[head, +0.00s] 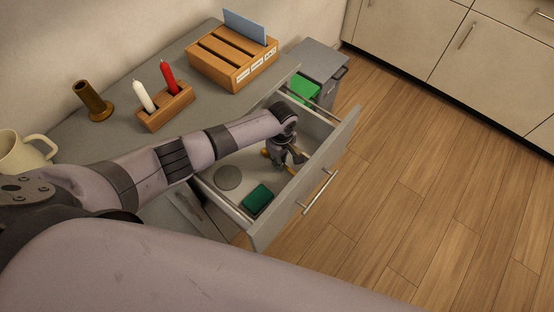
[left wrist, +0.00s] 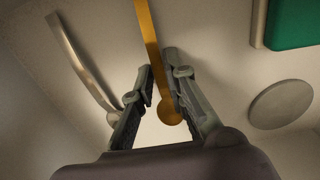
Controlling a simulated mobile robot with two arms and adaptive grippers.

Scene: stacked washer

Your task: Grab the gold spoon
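The gold spoon (left wrist: 152,42) lies in the open drawer (head: 229,209). In the left wrist view its long gold shaft runs from the top edge down to a rounded end between my fingers. My left gripper (left wrist: 158,72) is partly open, with its fingers on either side of the spoon. The right finger appears very close to it; I cannot tell whether they touch. In the head view my left gripper (head: 283,157) reaches down into the drawer and hides most of the spoon. My right gripper is not in view.
A silver utensil (left wrist: 80,60) lies left of the spoon in the wrist view. A green sponge-like block (head: 257,198) and a grey disc (head: 228,177) share the drawer. A candle holder (head: 166,108), wooden organizer (head: 232,58) and mug (head: 22,152) stand on the counter.

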